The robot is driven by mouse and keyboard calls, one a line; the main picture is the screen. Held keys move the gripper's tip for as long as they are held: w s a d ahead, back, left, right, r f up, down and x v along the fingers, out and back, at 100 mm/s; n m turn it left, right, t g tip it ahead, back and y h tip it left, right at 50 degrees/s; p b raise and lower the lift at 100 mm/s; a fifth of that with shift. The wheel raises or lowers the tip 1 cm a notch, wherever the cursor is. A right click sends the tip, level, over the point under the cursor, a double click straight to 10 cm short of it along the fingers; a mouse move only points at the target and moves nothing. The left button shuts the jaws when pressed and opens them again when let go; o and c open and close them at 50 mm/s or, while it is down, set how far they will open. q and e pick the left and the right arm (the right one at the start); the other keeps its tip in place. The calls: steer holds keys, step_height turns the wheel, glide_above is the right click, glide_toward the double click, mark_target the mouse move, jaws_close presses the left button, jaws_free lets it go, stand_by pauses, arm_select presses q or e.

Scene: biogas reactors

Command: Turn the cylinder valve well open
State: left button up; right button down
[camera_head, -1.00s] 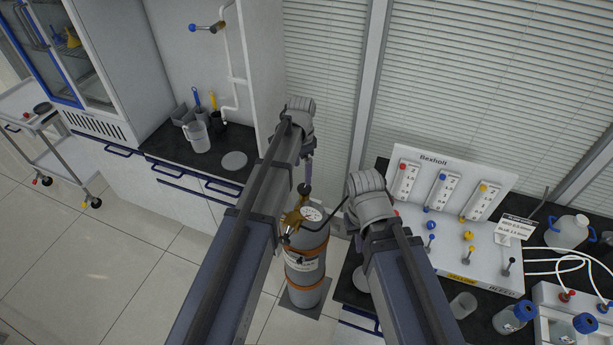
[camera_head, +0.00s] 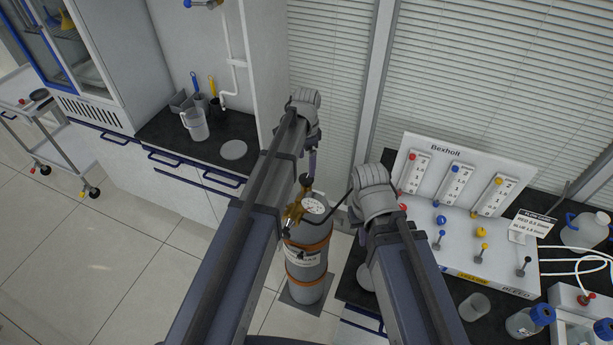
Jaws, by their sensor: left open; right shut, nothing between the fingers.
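The grey gas cylinder (camera_head: 305,265) with orange bands stands upright on a dark floor plate in the centre. A brass valve body (camera_head: 292,213) and a round white gauge (camera_head: 313,206) sit at its top. My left gripper (camera_head: 306,182) points down just above the valve and gauge. It is small and dark in this view, and its jaws are open. I cannot tell whether it touches the valve, and the handwheel is not clear. My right wrist (camera_head: 373,195) is right of the cylinder top. The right fingers are hidden behind the arm.
A panel (camera_head: 455,200) with flow meters and coloured knobs stands on the black bench at right, beside bottles and white tubing. A counter (camera_head: 165,140) with a jug (camera_head: 196,125) is at left. A trolley (camera_head: 62,150) stands far left. The floor (camera_head: 90,260) at left is clear.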

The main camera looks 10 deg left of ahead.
mark_target(307, 178)
arm_select(q)
step_height(307, 178, down, 7)
steer(key=b, duration=0.6)
steer(key=shift+f+b, duration=0.1)
steer(key=shift+b, duration=0.2)
steer(key=c, duration=1.4)
steer(key=shift+o, duration=0.2)
